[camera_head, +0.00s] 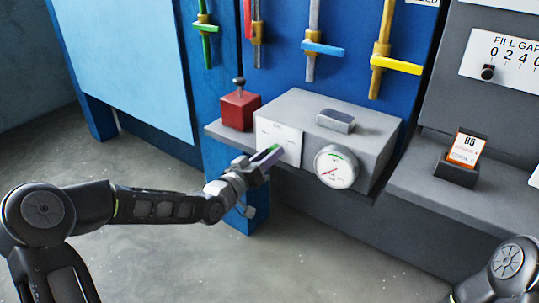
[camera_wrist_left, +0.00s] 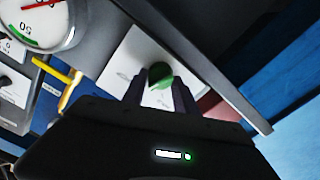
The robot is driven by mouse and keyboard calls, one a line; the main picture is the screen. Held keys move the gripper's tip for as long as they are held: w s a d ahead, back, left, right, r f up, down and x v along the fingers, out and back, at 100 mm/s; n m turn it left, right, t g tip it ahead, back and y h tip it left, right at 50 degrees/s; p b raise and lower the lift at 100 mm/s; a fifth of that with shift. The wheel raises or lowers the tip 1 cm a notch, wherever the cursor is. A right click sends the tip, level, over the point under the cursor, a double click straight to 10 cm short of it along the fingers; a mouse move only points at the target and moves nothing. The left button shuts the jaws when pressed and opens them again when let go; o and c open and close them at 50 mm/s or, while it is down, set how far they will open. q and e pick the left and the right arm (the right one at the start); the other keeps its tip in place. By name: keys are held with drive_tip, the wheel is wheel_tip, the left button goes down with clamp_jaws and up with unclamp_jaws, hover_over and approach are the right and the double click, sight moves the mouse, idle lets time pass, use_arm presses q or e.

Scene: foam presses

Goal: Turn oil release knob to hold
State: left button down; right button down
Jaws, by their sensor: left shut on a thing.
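A green knob (camera_wrist_left: 160,72) sits on a white label plate (camera_wrist_left: 133,55), seen in the left wrist view. The plate also shows on the front of the grey press box (camera_head: 358,127) in the head view. My left gripper (camera_head: 266,160) reaches the plate from the left, its fingers shut around the knob. In the left wrist view, the fingers (camera_wrist_left: 160,92) stand on both sides of the knob. The lettering on the plate is too small to read. Which setting the knob points to cannot be told. My right gripper is not in view; only part of the right arm shows.
A round gauge (camera_head: 336,167) with a red needle is right of the plate. A red block (camera_head: 239,110) stands on the shelf to the left. Coloured valve handles (camera_head: 322,48) hang on the blue panel. A card holder (camera_head: 456,171) is at the right. The floor in front is clear.

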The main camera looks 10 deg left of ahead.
use_arm(q)
drive_tip(key=shift+a+f+n+p, duration=0.1)
drive_tip(key=shift+n+p, duration=0.45)
drive_tip(key=shift+n, duration=2.65)
drive_tip(key=shift+a+f+n+p, duration=0.1)
drive_tip(key=shift+n+p, duration=0.4)
drive_tip(key=shift+n, duration=2.7)
drive_tip(key=c, duration=1)
unclamp_jaws()
drive_tip(key=shift+o, duration=0.2)
drive_tip(key=v, duration=0.7)
drive_tip(key=shift+s, duration=0.35)
